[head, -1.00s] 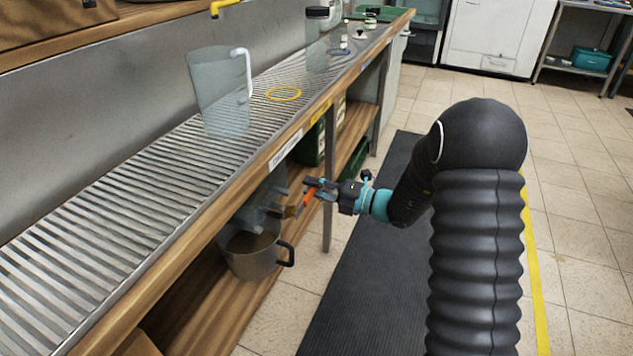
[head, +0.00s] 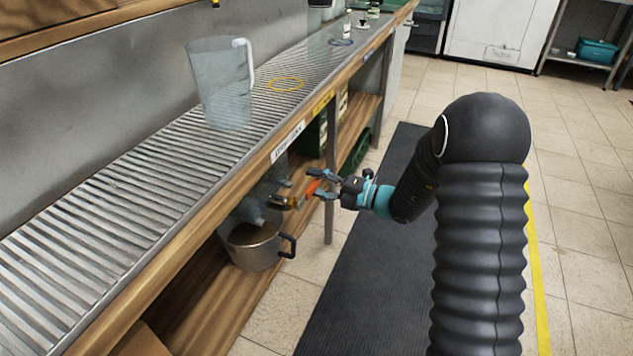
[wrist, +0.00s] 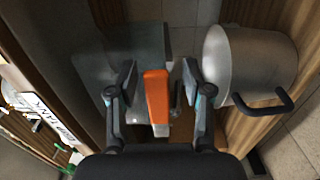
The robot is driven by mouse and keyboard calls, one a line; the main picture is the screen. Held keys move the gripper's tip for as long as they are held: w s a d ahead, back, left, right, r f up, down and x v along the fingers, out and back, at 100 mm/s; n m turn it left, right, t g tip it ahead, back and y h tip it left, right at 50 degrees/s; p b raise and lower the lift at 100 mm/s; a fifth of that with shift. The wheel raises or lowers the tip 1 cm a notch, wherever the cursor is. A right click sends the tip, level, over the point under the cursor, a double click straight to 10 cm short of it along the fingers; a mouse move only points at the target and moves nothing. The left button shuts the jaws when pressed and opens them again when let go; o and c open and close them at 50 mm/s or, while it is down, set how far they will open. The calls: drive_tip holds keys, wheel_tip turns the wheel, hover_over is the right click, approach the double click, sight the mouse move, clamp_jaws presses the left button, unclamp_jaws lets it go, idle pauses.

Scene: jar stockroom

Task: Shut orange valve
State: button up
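The orange valve handle (head: 312,187) sticks out from a brass tap (head: 283,201) under the front edge of the steel bench. In the wrist view the orange handle (wrist: 156,97) shows large, between my fingers. My gripper (head: 315,184) is open in front of the tap. In the wrist view one finger of my gripper (wrist: 158,78) stands on each side of the handle, with gaps visible. The translucent tank (head: 262,200) behind the tap is partly hidden by the bench edge.
A steel pot (head: 250,252) with a black handle stands on the wooden lower shelf below the tap; it shows close to my right finger in the wrist view (wrist: 245,75). A clear jug (head: 222,95) and a yellow ring (head: 285,84) are on the ribbed bench top. A dark mat lies on the floor.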

drive_tip(key=shift+d, duration=0.1)
drive_tip(key=v, duration=1.2)
drive_tip(key=shift+r, duration=0.1)
